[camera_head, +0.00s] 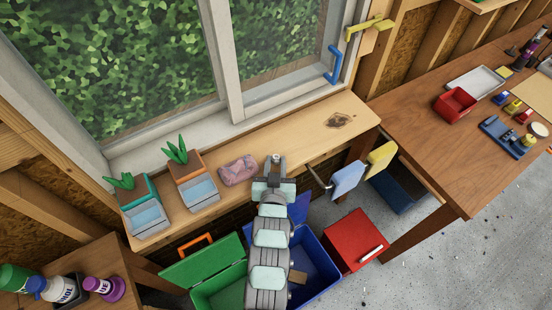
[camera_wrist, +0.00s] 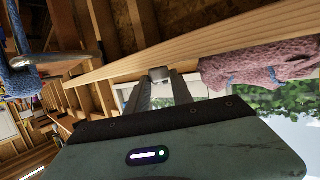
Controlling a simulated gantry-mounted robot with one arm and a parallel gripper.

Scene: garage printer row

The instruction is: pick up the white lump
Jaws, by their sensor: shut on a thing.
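The white lump (camera_head: 276,157) is a small pale thing at the tip of my gripper (camera_head: 273,167), over the wooden sill shelf (camera_head: 305,140) under the window. In the wrist view my two fingers (camera_wrist: 158,84) are closed on the small grey-white lump (camera_wrist: 160,73), which shows between their tips against the shelf's wood. Most of the lump is hidden by the fingers. I cannot tell whether it touches the shelf or is just above it.
A pink folded cloth (camera_head: 238,170) lies just left of my gripper. Two planters (camera_head: 192,178) stand farther left. Blue (camera_head: 348,180) and yellow (camera_head: 381,158) cloths hang at the shelf's right. Green (camera_head: 218,285) and blue (camera_head: 318,262) bins stand below. The shelf's right part is mostly clear.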

